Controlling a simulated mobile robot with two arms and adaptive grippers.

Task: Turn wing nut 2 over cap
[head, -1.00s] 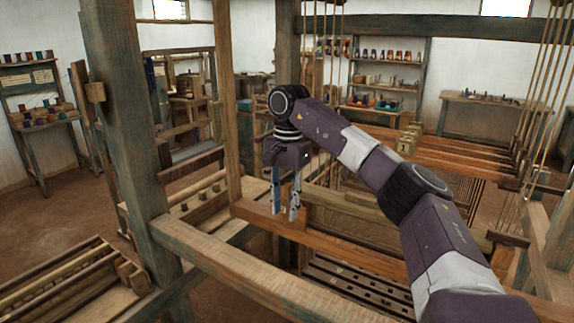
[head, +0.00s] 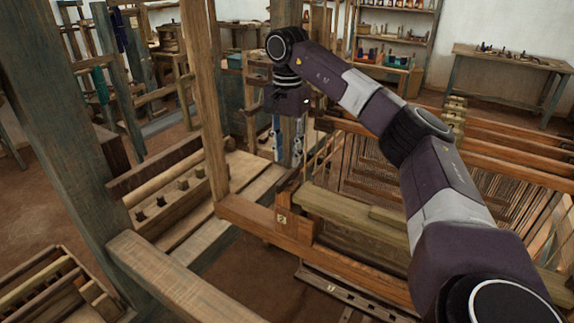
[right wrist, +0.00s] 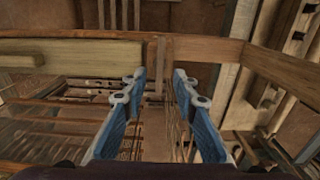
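A wooden block marked with a small pale "2" tag (head: 282,219) stands on the near wooden beam (head: 240,214) in the head view. No wing nut can be made out clearly on it. My right gripper (head: 287,160) hangs fingers down above and behind this block, apart from it. Its two blue fingers stand apart with nothing between them. In the right wrist view the open fingers (right wrist: 160,90) point toward a wooden crossbeam (right wrist: 205,49) with a narrow upright piece near its middle. My left gripper is not in view.
A thick upright post (head: 60,120) and a front rail (head: 180,285) frame the left side. A pale wooden bar (head: 360,218) lies just right of the tagged block. Slatted treadles (head: 345,292) lie low beneath. Stretched threads fill the right.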

